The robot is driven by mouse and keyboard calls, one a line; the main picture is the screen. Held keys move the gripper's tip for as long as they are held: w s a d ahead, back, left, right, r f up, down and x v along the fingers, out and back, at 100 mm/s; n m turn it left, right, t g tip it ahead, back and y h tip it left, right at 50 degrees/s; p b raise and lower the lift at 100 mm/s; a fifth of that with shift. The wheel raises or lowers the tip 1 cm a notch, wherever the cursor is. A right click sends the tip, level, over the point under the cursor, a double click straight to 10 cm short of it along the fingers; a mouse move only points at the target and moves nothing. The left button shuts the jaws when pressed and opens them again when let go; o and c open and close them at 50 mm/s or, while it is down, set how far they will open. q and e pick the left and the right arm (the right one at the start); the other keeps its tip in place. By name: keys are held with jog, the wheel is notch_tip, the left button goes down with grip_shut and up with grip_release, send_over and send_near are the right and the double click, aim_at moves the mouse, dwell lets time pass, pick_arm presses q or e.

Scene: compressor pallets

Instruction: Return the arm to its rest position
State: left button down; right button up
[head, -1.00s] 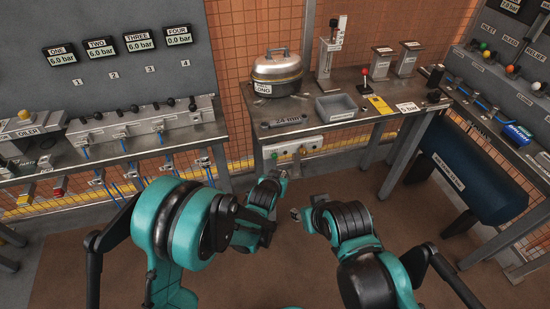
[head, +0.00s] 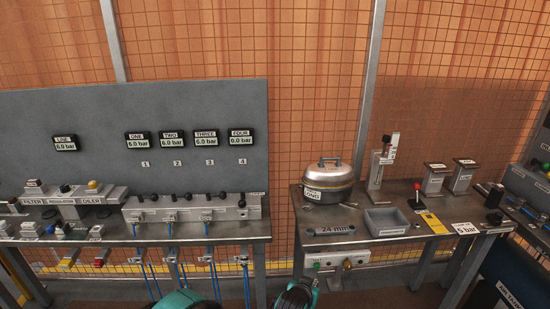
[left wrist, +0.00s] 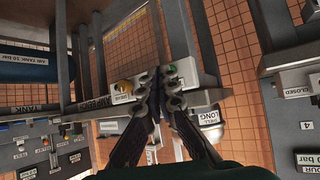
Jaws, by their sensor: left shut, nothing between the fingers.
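My left gripper (left wrist: 159,88) shows in the left wrist view with its two dark fingers drawn together and nothing held between them. In that view the fingers overlap a pale box with a yellow and a green knob, in the background. In the head view a teal and dark part of my left arm's end (head: 297,294) shows at the bottom edge, in front of the bench, mostly cut off. Another teal part of my left arm (head: 184,300) shows further left. My right gripper is out of both views.
At left, a valve manifold (head: 190,210) stands below a grey gauge panel (head: 90,110). Blue hoses hang beneath it.

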pick_arm(q)
jog(key=s+a+r+n+y, duration=0.1)
jog(key=s+a+r, duration=0.4)
jog(key=a, duration=0.4)
jog(key=s+a+r+n+y, duration=0.2)
jog(key=a+r, duration=0.4)
jog(key=a, duration=0.4)
jog(key=s+a+n+g, duration=0.1)
jog(key=s+a, duration=0.5)
jog(key=s, duration=0.2)
jog(key=s+a+n+g+y, duration=0.1)
jog(key=s+a, duration=0.5)
jog(key=s, duration=0.3)
jog(key=shift+a+r+g+y, duration=0.3)
jog(key=shift+a+r, duration=0.05)
jog(key=shift+r, duration=0.05)
